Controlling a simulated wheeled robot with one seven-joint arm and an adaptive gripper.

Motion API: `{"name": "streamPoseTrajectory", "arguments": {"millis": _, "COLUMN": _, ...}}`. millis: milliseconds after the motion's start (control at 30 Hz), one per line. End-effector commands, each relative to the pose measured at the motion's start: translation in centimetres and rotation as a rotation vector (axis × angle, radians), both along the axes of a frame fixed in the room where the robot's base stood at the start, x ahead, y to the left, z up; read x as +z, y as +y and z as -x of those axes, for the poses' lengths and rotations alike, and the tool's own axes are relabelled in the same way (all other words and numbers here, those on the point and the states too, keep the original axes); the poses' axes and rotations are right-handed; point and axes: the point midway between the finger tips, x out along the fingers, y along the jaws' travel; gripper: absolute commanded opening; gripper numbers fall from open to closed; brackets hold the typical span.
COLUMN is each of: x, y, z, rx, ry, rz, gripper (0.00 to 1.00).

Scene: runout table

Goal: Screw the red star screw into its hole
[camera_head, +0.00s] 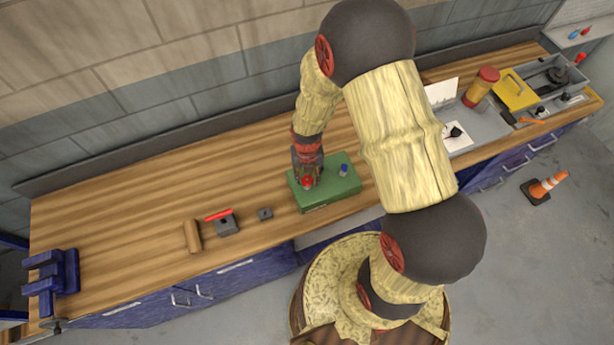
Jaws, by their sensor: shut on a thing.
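A green block (338,190) lies on the wooden runout table near its front edge. The red star screw (308,182) shows as a small red spot at the left part of the block's top. My gripper (307,177) points down over that spot and is shut on the red screw. A small blue-headed screw (343,169) stands on the right part of the block, apart from my gripper. The hole and the lower part of the red screw are hidden, so I cannot tell how deep the screw sits.
Left of the block are a small grey piece (265,213), a grey block with a red-handled tool (227,225) and a wooden cylinder (192,236). A blue vise (52,273) stands at the left end. A red-and-yellow container (481,87) and a yellow case (514,91) stand right.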

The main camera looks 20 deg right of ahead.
Motion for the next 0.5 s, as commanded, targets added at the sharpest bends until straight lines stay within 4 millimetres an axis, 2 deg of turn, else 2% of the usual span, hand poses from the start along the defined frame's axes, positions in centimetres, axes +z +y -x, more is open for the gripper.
{"name": "streamPoseTrajectory", "arguments": {"millis": 267, "x": 0.00, "y": 0.01, "z": -0.01, "rx": 0.000, "ry": 0.000, "rz": 0.000, "gripper": 0.01}}
{"name": "streamPoseTrajectory", "arguments": {"millis": 400, "x": -0.01, "y": 0.00, "z": -0.02, "rx": -0.018, "ry": -0.001, "rz": 0.000, "gripper": 0.00}}
{"name": "streamPoseTrajectory", "arguments": {"millis": 500, "x": -0.07, "y": 0.00, "z": -0.02, "rx": -0.102, "ry": -0.001, "rz": 0.000, "gripper": 0.00}}
